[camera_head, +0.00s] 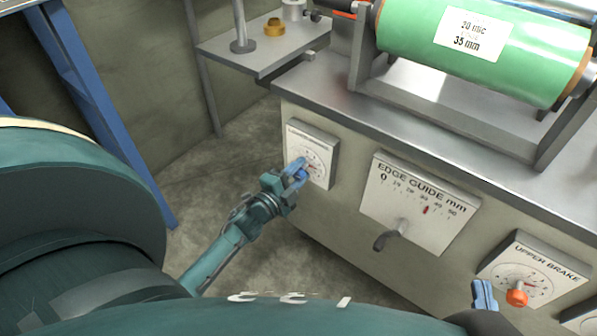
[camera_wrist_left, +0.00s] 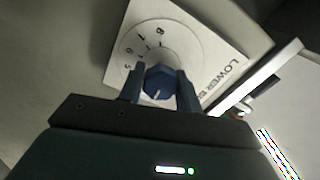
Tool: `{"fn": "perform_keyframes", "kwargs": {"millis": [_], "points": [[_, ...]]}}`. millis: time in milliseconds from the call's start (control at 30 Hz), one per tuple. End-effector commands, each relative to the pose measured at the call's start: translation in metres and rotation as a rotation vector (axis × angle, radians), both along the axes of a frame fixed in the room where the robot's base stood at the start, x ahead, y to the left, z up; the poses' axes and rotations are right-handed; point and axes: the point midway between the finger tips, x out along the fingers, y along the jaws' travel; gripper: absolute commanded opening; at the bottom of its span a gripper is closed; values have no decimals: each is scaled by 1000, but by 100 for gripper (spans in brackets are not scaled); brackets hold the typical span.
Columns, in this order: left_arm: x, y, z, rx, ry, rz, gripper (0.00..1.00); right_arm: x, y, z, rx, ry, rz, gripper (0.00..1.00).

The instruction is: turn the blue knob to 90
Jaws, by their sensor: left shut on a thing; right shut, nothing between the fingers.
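The blue knob (camera_wrist_left: 158,82) sits on a round white numbered dial (camera_wrist_left: 158,40), on a plate whose lettering begins "LOWER". My left gripper (camera_wrist_left: 161,88) is shut on the knob, one finger on each side. A short white mark shows on the knob, but I cannot tell its reading. In the head view, my left gripper (camera_head: 299,170) is at the dial plate (camera_head: 311,147) on the machine front and hides most of the knob. My right gripper (camera_head: 484,294) is shut and empty, at the lower right beside the orange knob (camera_head: 517,298) of the "UPPER BRAKE" plate (camera_head: 541,268).
The "EDGE GUIDE mm" panel (camera_head: 412,205) with a dark handle (camera_head: 385,240) lies between the two dial plates. A green film roll (camera_head: 480,55) rests on the machine top. A side shelf (camera_head: 262,58) stands behind. Open floor (camera_head: 205,165) lies left of the machine.

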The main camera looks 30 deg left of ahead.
Motion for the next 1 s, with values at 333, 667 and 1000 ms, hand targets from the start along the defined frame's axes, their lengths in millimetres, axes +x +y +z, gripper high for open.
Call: {"fn": "perform_keyframes", "kwargs": {"millis": [333,667,1000], "points": [[0,-1,0,64,-6,-1,11,-1,2,0,0,-3,8,0],[0,-1,0,64,-6,-1,11,-1,2,1,1,-3,9,0],[0,0,0,63,-6,-1,55,-1,2,1,1,-3,8,0]]}}
